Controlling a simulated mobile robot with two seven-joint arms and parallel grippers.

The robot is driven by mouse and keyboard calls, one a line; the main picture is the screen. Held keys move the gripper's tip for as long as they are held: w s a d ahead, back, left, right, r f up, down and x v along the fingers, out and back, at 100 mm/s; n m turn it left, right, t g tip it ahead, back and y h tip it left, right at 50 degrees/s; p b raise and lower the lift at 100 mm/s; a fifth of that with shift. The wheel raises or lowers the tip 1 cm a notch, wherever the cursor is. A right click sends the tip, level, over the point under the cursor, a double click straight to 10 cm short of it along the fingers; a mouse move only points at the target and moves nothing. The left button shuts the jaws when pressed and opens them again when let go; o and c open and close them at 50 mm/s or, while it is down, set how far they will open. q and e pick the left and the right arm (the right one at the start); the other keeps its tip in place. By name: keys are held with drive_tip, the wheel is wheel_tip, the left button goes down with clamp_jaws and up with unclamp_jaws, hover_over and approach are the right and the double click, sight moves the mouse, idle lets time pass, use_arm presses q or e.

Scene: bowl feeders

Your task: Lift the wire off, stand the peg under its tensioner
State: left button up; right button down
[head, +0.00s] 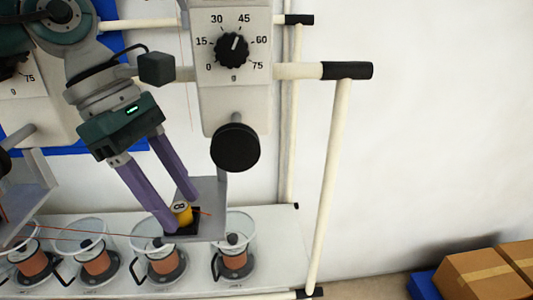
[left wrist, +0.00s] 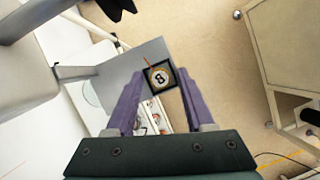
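The peg (head: 182,211) is yellow with a dark-marked top and stands upright in a black square holder (head: 187,230) on a grey bracket. In the left wrist view the peg top (left wrist: 159,77) shows a figure that looks like an 8. A thin red wire (head: 85,231) runs from the left towards the peg, with a short end at its right; whether it loops round the peg is unclear. My left gripper (head: 182,213) is open, its purple fingertips on either side of the peg. The tensioner (head: 210,100), a pale panel with a dial, is above. My right gripper is not in view.
A black round knob (head: 235,148) sticks out just right of the gripper. Spools in clear bowls (head: 160,260) line the shelf below. A pale rail (head: 333,180) stands right. Cardboard boxes (head: 485,275) lie at lower right. The wall between is clear.

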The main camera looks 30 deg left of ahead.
use_arm(q)
drive_tip(key=shift+o, duration=0.8)
